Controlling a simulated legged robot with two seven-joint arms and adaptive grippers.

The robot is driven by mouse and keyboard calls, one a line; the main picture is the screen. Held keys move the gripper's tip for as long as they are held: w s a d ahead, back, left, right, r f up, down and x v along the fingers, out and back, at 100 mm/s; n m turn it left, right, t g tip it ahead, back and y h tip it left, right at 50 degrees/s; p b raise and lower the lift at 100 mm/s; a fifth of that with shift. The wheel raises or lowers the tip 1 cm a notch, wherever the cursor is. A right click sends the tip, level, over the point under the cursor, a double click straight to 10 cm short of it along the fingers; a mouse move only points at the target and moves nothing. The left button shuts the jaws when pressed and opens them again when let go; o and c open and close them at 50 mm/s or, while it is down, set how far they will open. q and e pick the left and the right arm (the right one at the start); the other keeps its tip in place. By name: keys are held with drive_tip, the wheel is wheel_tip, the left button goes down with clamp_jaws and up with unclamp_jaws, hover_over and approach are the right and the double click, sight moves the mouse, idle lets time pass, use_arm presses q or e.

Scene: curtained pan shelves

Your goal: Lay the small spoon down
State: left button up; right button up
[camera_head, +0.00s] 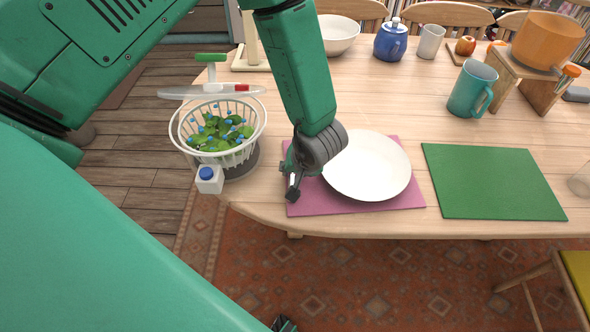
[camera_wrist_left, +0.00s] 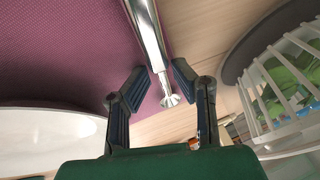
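A shiny metal rod-like piece (camera_wrist_left: 150,40), which looks like the small spoon's handle, runs between my left gripper's fingers in the left wrist view. Its flared end points toward the palm. My left gripper (camera_head: 292,192) is at the left edge of the pink mat (camera_head: 310,206), beside the white plate (camera_head: 368,166). In the wrist view its fingers (camera_wrist_left: 159,68) are apart, with small gaps beside the metal. The spoon's bowl is out of view, and I cannot tell whether it touches the mat. A dark tip (camera_head: 285,323) at the bottom edge may be my right gripper.
A white basket (camera_head: 240,153) with green leaves and blue bits stands left of the gripper, close by. A green mat (camera_head: 492,182) lies clear to the right.

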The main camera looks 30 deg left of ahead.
use_arm(q)
drive_tip(key=shift+d, duration=0.25)
drive_tip(key=shift+o, duration=0.2)
drive_tip(key=o, duration=0.5)
drive_tip(key=shift+a, duration=0.15)
drive_tip(key=shift+r, duration=0.1)
drive_tip(key=shift+d+r, duration=0.2)
drive_tip(key=shift+r, duration=0.1)
drive_tip(key=v, duration=1.1)
drive_tip(key=shift+s, duration=0.1)
